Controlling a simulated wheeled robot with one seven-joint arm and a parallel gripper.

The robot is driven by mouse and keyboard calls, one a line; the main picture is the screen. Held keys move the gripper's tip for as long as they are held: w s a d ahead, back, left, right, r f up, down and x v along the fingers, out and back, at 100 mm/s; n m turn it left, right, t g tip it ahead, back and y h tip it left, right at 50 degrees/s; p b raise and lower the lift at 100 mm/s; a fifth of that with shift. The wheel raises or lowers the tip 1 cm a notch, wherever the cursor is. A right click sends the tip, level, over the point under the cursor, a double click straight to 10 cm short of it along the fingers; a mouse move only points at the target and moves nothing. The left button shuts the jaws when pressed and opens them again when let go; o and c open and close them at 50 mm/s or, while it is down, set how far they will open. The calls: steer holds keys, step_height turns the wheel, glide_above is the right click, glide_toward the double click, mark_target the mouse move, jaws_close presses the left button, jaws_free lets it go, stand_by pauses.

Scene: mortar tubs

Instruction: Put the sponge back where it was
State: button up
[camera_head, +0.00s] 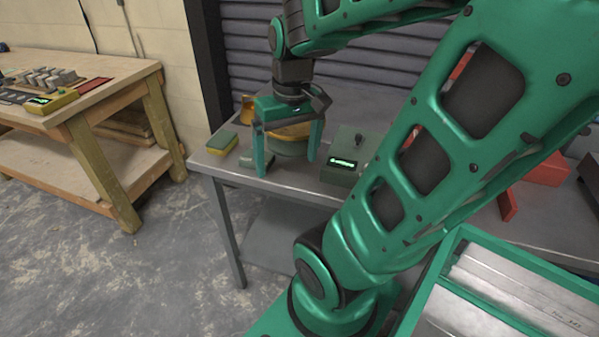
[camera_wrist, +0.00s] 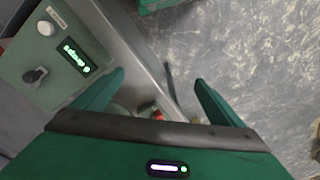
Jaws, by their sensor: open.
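The sponge (camera_head: 222,142), green on top and yellow below, lies flat on the left end of the grey metal table (camera_head: 330,196) in the head view. I cannot make it out in the wrist view. My gripper (camera_head: 288,164) is open, pointing down by the table's front edge, to the right of the sponge and apart from it. In the wrist view nothing is held between the fingertips (camera_wrist: 160,80). A rounded tub with a yellow band (camera_head: 290,134) stands behind the fingers and is partly hidden by them.
A grey-green box with a lit display (camera_head: 342,165) stands right of my gripper; it also shows in the wrist view (camera_wrist: 50,62).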

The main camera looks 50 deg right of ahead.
steer(key=s+a+f+m+g, duration=0.1)
steer(key=s+m, duration=0.1)
steer(key=s, duration=0.4)
steer(key=shift+f, duration=0.15)
steer(key=shift+a, duration=0.1)
